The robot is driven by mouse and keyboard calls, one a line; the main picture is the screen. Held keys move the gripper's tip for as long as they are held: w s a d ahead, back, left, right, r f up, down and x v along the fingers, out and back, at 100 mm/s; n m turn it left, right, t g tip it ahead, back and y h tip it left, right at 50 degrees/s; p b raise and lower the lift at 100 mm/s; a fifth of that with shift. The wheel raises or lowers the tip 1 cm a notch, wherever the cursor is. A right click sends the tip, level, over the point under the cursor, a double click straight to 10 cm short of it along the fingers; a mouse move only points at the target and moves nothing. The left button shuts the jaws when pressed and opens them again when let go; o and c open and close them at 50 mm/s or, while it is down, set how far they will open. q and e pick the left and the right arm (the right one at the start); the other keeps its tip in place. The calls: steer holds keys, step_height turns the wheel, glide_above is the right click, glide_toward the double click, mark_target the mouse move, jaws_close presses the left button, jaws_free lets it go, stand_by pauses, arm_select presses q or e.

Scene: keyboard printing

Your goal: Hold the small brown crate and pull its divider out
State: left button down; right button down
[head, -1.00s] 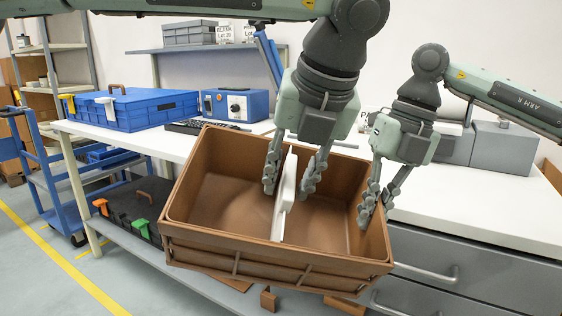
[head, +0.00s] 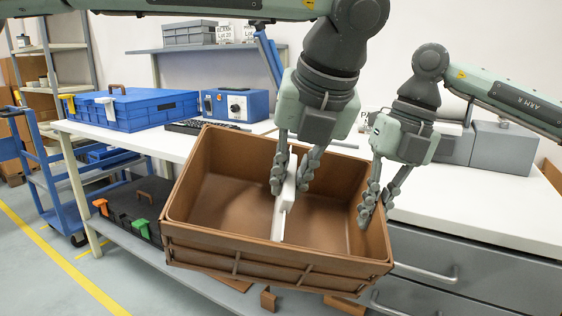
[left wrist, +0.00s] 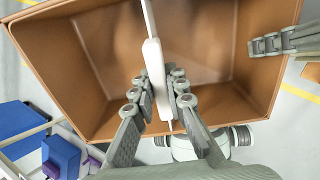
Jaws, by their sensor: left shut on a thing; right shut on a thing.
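The small brown crate (head: 215,262) is held up in the air in front of the bench, a little tilted, with its open top facing me. A white divider (head: 279,218) stands across its inside and splits it in two. My left gripper (head: 290,186) is shut on the divider's upper edge, one finger on each side; the left wrist view shows the fingers (left wrist: 160,95) against the white divider (left wrist: 156,65). My right gripper (head: 376,208) is shut on the crate's right wall, with a finger inside it. The divider's lower edge is hard to make out.
The white bench (head: 470,215) with grey drawers is behind and to the right. A blue case (head: 135,108), a keyboard (head: 200,127) and a blue control box (head: 236,104) are on its left part. A black case (head: 140,205) lies on the lower shelf.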

arm_select(q)
steer(key=shift+r, duration=0.15)
steer(key=v, duration=1)
stand_by(1.4)
steer(key=shift+s+r, duration=0.1)
steer(key=shift+r, duration=0.1)
steer(key=v, duration=0.3)
steer(key=shift+s+d+r, duration=0.1)
steer(key=shift+s+r, duration=0.05)
steer(key=shift+r, duration=0.2)
stand_by(0.7)
